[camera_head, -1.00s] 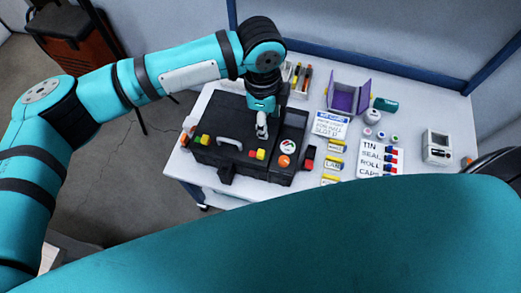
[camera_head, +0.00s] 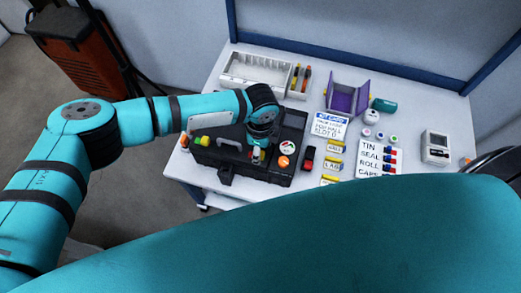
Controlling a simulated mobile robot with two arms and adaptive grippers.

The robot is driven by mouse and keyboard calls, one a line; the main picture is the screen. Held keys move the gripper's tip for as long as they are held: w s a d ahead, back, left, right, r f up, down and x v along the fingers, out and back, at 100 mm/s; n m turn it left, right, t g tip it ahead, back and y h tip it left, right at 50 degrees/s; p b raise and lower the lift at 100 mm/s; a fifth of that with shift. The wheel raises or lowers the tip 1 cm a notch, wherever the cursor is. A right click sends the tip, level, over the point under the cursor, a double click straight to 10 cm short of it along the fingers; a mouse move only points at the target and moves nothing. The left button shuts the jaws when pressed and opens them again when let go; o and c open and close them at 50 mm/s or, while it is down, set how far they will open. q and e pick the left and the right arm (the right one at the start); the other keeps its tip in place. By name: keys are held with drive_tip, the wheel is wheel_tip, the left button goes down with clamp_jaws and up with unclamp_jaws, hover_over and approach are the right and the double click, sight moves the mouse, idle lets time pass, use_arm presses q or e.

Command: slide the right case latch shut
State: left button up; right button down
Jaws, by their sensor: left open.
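The black case (camera_head: 208,157) lies closed on the white table, with a grey handle (camera_head: 228,147) on its front part. The right case latch (camera_head: 262,156) is a small coloured piece to the right of the handle, mostly hidden by my left gripper. The left latch (camera_head: 201,141), yellow and green, is in plain view. My left gripper (camera_head: 257,154) points down at the right latch and is open. Its fingertips are small and dark here, so I cannot tell whether they touch the latch. My right gripper is out of view.
A white divided tray (camera_head: 252,73) and a holder with pens (camera_head: 299,80) stand behind the case. A purple folding stand (camera_head: 347,97), a printed card (camera_head: 331,125), yellow-marked labels and a label board (camera_head: 372,165) lie to the right. My own teal arm covers the foreground.

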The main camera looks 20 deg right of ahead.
use_arm(q)
drive_tip(key=shift+f, duration=1)
clamp_jaws()
